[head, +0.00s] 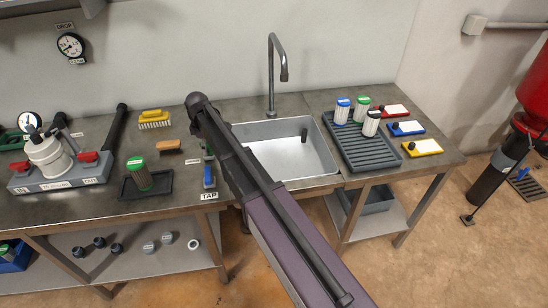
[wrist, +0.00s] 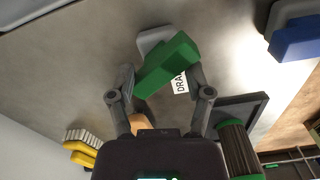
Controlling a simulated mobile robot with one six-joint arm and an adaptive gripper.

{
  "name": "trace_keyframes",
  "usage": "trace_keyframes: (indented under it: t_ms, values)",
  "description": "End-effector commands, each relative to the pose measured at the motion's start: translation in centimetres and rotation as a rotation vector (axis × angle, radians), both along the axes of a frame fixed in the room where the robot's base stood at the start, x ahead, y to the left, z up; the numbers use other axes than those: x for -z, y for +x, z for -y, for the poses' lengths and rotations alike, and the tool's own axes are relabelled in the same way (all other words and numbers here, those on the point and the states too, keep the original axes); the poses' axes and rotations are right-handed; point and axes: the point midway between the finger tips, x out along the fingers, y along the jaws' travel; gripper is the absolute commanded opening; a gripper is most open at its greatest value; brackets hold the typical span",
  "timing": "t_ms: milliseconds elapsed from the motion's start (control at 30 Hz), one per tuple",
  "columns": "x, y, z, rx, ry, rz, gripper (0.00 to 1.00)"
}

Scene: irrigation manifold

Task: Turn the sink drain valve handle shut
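The sink drain valve has a green handle (wrist: 168,68) on a grey body (wrist: 155,40), seen in the wrist view beside a partly hidden label (wrist: 181,82) reading "DRA". The handle lies diagonally across the picture. My gripper (wrist: 160,72) is open, with one finger on each side of the handle. The handle's ends come close to both fingers; I cannot tell whether they touch.
A blue handle (head: 209,175) labelled TAP is close by, also in the wrist view (wrist: 300,38). A wooden brush (head: 169,147), a yellow brush (head: 154,119) and a green-topped filter (head: 139,175) on a black tray (head: 164,182) stand left. A ribbed rack (head: 370,150) is right.

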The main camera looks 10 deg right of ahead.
Motion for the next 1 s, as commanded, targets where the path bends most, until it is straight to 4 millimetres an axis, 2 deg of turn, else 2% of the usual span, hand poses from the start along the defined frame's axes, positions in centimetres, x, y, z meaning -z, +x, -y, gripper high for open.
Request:
trace_keyframes:
  t_ms: [300, 400, 1000]
  values:
    - [0.0, 0.0, -0.1, -0.210, 0.001, 0.000, 0.64]
    - [-1.4, 0.0, -0.1, -0.208, 0.001, 0.000, 0.64]
    - [-6.4, 0.0, 0.0, -0.203, 0.000, 0.000, 0.64]
